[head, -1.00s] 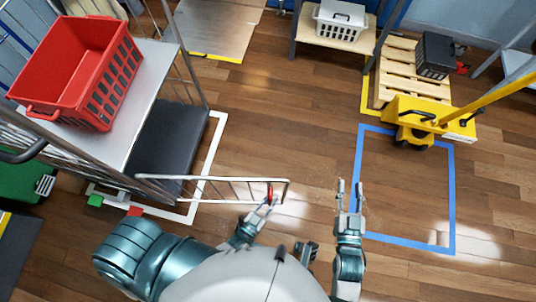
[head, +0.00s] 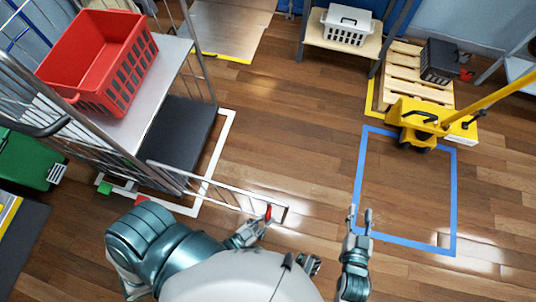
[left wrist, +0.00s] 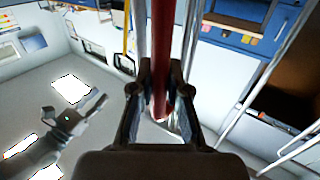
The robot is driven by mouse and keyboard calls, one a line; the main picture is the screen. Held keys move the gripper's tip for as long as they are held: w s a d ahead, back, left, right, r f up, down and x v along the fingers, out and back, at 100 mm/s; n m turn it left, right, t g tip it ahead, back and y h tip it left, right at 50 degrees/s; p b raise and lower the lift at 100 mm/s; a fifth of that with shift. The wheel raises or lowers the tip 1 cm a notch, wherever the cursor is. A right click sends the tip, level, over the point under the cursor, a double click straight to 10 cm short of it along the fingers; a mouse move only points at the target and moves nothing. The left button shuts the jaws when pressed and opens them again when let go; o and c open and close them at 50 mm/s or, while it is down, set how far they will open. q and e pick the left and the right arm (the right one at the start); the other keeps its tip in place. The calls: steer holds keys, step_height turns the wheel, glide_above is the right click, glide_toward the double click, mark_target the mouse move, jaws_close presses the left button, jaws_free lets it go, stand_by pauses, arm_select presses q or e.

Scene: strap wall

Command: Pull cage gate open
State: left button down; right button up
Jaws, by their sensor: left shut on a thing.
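The cage gate (head: 215,190) is a low white wire frame that sticks out from the roll cage (head: 182,110) over the floor at the left. A red handle (head: 268,212) sits near its free end. My left gripper (head: 264,220) is at that end. In the left wrist view my left gripper (left wrist: 160,105) has its fingers closed on both sides of the red handle (left wrist: 162,50). My right gripper (head: 360,216) is apart from the gate, over the floor by the blue outline, with its two fingers spread and nothing between them.
A red crate (head: 98,75) stands on the cage's shelf. A green bin (head: 30,160) is at the left. A yellow pallet jack (head: 430,118) and a wooden pallet (head: 400,82) stand at the upper right. The floor inside the blue outline (head: 453,200) is clear.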

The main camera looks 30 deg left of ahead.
arm_select(q)
steer(key=c, duration=1.1)
jaws_free()
steer(key=shift+r, duration=0.1)
steer(key=shift+c, duration=0.2)
steer(key=shift+a, duration=0.1)
steer(key=v, duration=1.2)
